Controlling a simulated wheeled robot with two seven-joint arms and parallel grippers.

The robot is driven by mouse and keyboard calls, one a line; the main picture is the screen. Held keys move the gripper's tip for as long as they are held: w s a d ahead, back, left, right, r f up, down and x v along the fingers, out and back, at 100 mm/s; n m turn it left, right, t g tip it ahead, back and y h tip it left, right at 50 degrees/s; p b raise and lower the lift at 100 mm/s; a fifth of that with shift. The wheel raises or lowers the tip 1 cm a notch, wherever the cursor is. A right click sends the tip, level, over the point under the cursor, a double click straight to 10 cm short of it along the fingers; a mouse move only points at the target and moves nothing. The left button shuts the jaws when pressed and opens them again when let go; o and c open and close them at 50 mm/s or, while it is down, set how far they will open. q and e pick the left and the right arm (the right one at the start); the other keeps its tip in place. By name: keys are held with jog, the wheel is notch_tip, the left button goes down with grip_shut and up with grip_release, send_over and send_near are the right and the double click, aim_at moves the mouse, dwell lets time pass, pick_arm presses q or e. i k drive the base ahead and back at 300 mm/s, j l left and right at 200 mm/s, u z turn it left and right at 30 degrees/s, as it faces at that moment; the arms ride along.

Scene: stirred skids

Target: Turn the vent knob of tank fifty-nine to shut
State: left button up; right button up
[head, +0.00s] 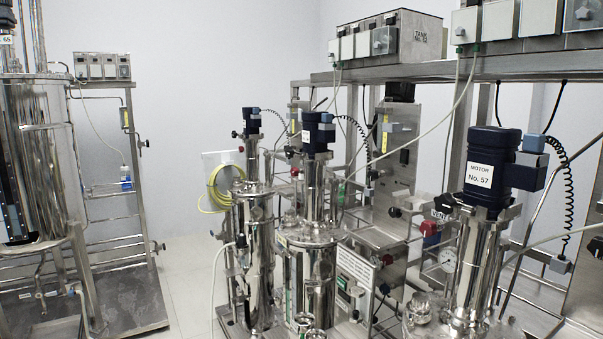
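No label reading fifty-nine can be made out. At right, a steel tank (476,262) carries a dark blue motor (491,160) labelled "MOTOR No. 57". Two more steel tanks stand in the middle, a nearer one (310,270) and a slimmer one (252,235), each with a blue motor on top. Neither of my grippers is in view.
A large tank (35,150) and a steel rack (118,225) stand at left. Pale floor (190,285) is open between the skids. Hoses and cables hang around the tanks.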

aim_at(294, 171)
jog(key=i+j+z, duration=0.1)
jog(key=z, duration=0.55)
jog(key=i+j+z, duration=0.25)
jog(key=j, duration=0.25)
jog(key=j+z, duration=0.3)
jog(key=j, duration=0.15)
jog(key=i+j, duration=0.1)
jog(key=j, duration=0.75)
jog(key=i+j+z, duration=0.15)
jog(key=j, duration=0.7)
